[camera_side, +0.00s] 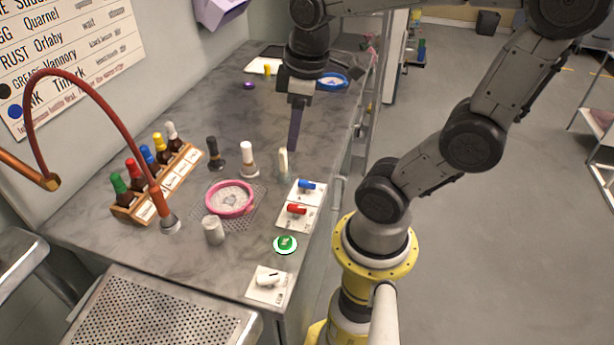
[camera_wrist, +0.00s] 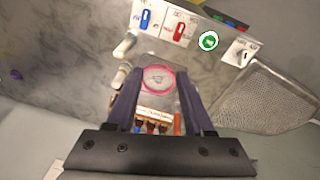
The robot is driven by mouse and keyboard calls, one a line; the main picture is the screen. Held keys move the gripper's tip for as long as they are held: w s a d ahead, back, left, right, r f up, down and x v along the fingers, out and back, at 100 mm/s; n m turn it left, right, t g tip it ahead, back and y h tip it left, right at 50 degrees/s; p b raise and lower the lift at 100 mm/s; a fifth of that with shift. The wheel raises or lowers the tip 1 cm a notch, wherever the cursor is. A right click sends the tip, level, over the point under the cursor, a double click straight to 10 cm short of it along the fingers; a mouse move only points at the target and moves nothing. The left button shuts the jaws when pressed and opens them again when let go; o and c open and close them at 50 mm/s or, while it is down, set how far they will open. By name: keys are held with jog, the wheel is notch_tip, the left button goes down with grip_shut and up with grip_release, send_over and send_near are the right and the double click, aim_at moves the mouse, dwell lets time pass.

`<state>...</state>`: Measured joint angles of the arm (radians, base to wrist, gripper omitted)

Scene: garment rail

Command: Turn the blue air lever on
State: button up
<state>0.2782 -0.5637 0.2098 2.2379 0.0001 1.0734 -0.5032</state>
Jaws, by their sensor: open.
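The blue air lever (camera_side: 306,185) sits on a white plate near the right edge of the bench, just beyond the red lever (camera_side: 297,209). In the wrist view the blue lever (camera_wrist: 145,19) is at the top, left of the red lever (camera_wrist: 179,32). My gripper (camera_side: 294,148) points down over the bench, behind and slightly left of the blue lever and apart from it. In the wrist view my gripper (camera_wrist: 160,95) has its two dark fingers spread with nothing gripped between them; the pink ring dish shows beyond the gap.
A pale upright cylinder (camera_side: 284,163) stands close to my gripper. White and black-topped bottles, a pink-rimmed dish (camera_side: 230,198), a rack of coloured bottles (camera_side: 158,180) and a red hose (camera_side: 120,120) lie left. A green button (camera_side: 285,244) and white lever (camera_side: 268,280) are nearer the front.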

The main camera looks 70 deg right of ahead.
jog(key=m+g, duration=0.2)
send_over(307, 182)
notch_tip(307, 182, down, 3)
jog(key=shift+m+y, duration=0.3)
notch_tip(307, 182, down, 14)
jog(key=shift+r, duration=0.1)
grip_shut()
